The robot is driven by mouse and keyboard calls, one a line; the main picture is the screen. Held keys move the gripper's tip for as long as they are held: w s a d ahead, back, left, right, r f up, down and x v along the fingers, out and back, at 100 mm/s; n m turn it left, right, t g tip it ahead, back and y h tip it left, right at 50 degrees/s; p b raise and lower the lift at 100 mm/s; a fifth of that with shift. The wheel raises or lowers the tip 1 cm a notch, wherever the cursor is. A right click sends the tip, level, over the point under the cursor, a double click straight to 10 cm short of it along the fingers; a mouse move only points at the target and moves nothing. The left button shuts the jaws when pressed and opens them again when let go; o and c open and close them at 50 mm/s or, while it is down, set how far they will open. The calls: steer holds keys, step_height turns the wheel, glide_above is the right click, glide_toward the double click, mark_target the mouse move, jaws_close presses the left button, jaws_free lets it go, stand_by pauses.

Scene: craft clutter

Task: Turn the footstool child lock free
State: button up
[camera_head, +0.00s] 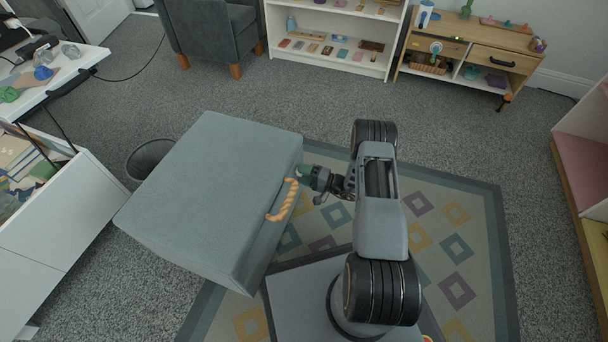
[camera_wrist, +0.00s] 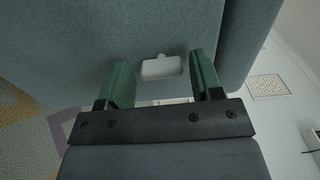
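The footstool (camera_head: 215,185) is a large grey-blue upholstered box with an orange rope handle (camera_head: 285,200) on its right side. In the wrist view its grey-blue side (camera_wrist: 160,25) fills the top of the picture. A small white child lock (camera_wrist: 161,67) sits on that side. My gripper (camera_wrist: 161,75) is open, with one green finger left of the lock and one right of it. I see gaps between the lock and both fingers. In the head view my gripper (camera_head: 305,172) is at the footstool's right side, near the rope handle, and the lock is hidden.
A patterned rug (camera_head: 455,255) lies under my base. A dark waste bin (camera_head: 150,157) stands left of the footstool. A white cabinet (camera_head: 60,215) is at the left. A grey armchair (camera_head: 212,35), a white shelf (camera_head: 335,50) and a wooden sideboard (camera_head: 480,60) stand at the back. The carpet between is clear.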

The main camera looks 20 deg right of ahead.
steer(key=shift+o, duration=0.8)
steer(key=p+v, duration=0.3)
steer(key=v, duration=1)
steer(key=shift+s+d+p, duration=0.25)
steer(key=shift+d+p, duration=0.1)
